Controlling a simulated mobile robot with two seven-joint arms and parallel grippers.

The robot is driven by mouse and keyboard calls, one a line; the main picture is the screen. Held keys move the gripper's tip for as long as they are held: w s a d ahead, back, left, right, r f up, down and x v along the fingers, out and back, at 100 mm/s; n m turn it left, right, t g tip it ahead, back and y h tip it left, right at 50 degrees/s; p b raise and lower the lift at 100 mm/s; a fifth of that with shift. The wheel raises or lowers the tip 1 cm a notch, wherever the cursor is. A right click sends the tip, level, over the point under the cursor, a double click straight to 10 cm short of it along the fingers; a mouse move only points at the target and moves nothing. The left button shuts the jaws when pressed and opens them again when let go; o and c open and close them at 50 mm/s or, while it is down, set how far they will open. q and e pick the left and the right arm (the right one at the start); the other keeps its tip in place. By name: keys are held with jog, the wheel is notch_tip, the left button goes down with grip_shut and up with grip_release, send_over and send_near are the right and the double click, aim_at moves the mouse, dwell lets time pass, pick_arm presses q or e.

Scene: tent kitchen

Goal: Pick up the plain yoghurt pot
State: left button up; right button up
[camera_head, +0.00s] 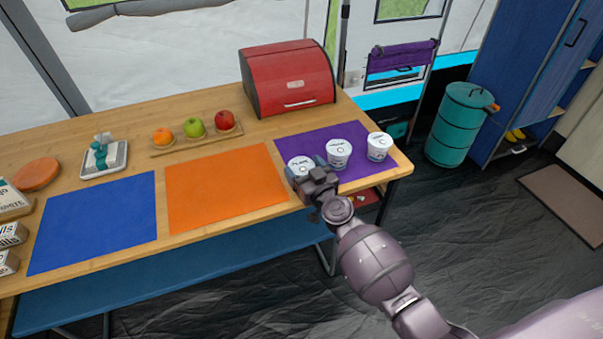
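Three white yoghurt pots stand in a row on the purple mat (303,141) at the right end of the table: a left pot (299,164), a middle pot (339,153) and a right pot (379,146). Their small printing is too small to read surely, so I cannot tell which is plain. My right gripper (306,170) is at the left pot, with its fingers about the pot's near side and partly hiding it. I cannot tell whether the fingers press on it. The pot appears upright at mat level. My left gripper is not in view.
A red bread bin (288,79) stands behind the purple mat. An orange mat (224,187) and a blue mat (95,222) lie bare to the left. A wooden tray (162,151) holds fruit. A blue bench (160,272) runs along the table's front.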

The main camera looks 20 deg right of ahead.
jog(key=c, duration=0.3)
